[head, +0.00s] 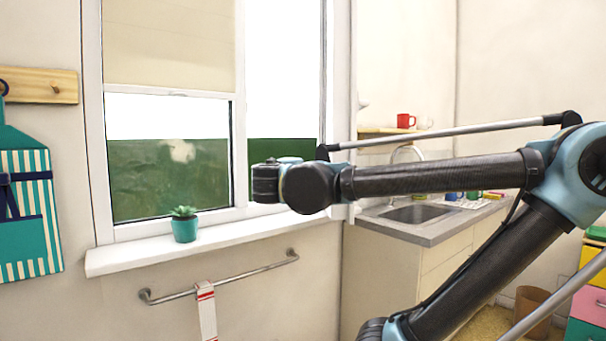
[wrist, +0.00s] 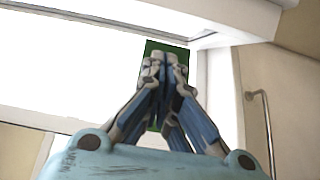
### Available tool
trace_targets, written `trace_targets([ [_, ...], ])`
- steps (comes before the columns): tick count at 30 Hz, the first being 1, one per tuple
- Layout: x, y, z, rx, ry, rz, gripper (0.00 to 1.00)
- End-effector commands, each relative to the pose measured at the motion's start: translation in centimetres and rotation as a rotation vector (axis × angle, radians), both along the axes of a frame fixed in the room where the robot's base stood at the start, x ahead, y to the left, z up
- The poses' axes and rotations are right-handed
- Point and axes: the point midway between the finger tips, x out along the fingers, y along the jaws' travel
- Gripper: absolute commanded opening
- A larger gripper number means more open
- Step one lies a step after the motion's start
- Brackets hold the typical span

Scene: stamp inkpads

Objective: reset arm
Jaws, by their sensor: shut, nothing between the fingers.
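My gripper (wrist: 163,62) shows in the wrist view with its fingertips together and nothing between them. The bright window and a strip of green lie behind the fingers. In the head view my arm reaches in from the right and its wrist end is in front of the window's right side. The gripper's fingers cannot be made out in the head view.
A window (head: 170,180) with a white sill (head: 130,260) holds a potted plant (head: 185,224). Below is a towel rail (head: 225,283) with a towel (head: 206,312). A sink counter (head: 418,214) stands behind my arm. Colored drawers (head: 588,305) are at right. A striped apron (head: 27,215) hangs at left.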

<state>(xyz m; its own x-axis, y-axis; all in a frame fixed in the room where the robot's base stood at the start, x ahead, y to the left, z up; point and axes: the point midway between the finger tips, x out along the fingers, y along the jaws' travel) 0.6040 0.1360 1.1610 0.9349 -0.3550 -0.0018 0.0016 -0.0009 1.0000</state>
Motion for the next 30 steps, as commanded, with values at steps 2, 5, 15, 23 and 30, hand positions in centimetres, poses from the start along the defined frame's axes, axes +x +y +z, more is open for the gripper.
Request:
trace_targets([
  [2,-0.3,0.1,0.0,0.000,0.000,0.000,0.00],
  [5,-0.5,0.1,-0.1,0.001,0.002,-0.001,0.00],
  [15,-0.4,-6.7,-7.6,0.122,0.190,-0.155,0.00],
  [23,-2.8,-12.9,-16.4,0.313,0.393,-0.324,0.00],
  [30,-6.5,-16.4,-23.9,0.527,0.548,-0.469,0.00],
])
